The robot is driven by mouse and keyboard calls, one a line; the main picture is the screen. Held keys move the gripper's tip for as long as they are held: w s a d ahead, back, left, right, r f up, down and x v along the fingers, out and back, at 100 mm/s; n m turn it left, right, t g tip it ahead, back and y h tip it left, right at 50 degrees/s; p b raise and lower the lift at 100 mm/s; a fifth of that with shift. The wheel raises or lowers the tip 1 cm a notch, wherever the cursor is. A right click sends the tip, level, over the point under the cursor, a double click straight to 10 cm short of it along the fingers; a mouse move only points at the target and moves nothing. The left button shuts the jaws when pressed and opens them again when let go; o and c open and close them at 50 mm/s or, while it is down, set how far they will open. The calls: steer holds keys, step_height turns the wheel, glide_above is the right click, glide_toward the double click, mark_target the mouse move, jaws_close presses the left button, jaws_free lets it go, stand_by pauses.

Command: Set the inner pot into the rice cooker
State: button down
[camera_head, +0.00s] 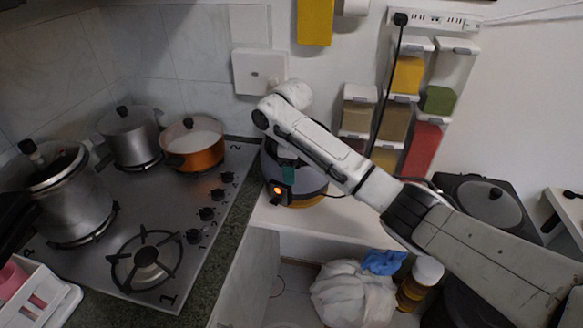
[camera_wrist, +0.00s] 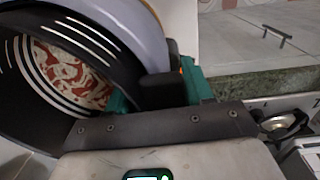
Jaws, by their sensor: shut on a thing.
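The rice cooker (camera_head: 312,182) is a rounded grey body with a lit orange lamp on its front, on the white counter right of the stove. Its pale rim (camera_wrist: 140,22) shows at the top of the wrist view. The black inner pot (camera_wrist: 105,62) fills the left of the wrist view, with pale curved stripes on its wall and a red-and-white pattern inside. My gripper (camera_wrist: 160,92) has teal fingers shut on a black grip part at the pot's side. In the head view my gripper (camera_head: 287,166) is at the cooker; my arm hides much there, and how deep the pot sits cannot be told.
The stove (camera_head: 170,215) at left holds a pressure cooker (camera_head: 75,200), a lidded steel pot (camera_head: 128,135) and an orange pan (camera_head: 192,148). Spice dispensers (camera_head: 408,75) hang on the wall at right. A white bag (camera_head: 350,295) lies below the counter. A black cord hangs behind my arm.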

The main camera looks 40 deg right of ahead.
steer(key=shift+f, duration=0.3)
stand_by(0.4)
steer(key=shift+c, duration=1.8)
jaws_free()
steer(key=shift+f, duration=0.1)
steer(key=shift+s+f, duration=0.1)
steer(key=shift+f, duration=0.05)
step_height(320, 180, up, 11)
steer(key=shift+a+r+p, duration=0.1)
steer(key=shift+a+p, duration=0.05)
steer(key=shift+p, duration=0.3)
